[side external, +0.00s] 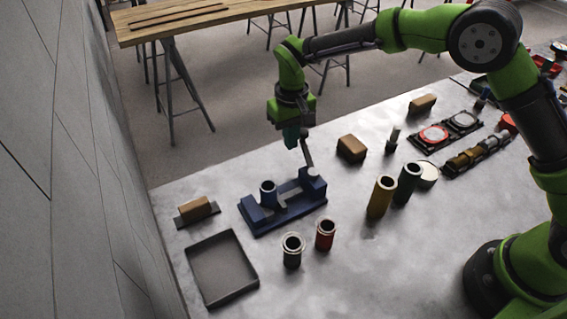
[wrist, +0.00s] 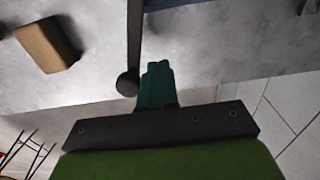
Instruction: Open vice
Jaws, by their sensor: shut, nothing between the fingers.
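The blue vice (side external: 285,208) sits on the grey table, with a dark blue hollow cylinder (side external: 268,189) standing upright at its left part. Its grey handle (side external: 307,150) sticks up at the right end. My gripper (side external: 292,143) is above the far right end of the vice, close to the handle's top, shut and empty. In the wrist view, the shut teal fingers (wrist: 158,68) are just right of the handle bar (wrist: 134,40) and its round knob (wrist: 127,84). I cannot tell whether they touch. A blue edge of the vice (wrist: 165,4) shows at the top.
A shallow dark tray (side external: 222,270) lies at the front left. Black (side external: 292,250), red (side external: 325,234) and yellow (side external: 381,196) cylinders stand in front and right of the vice. A brown block (side external: 351,149) lies behind right; it also shows in the wrist view (wrist: 46,44).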

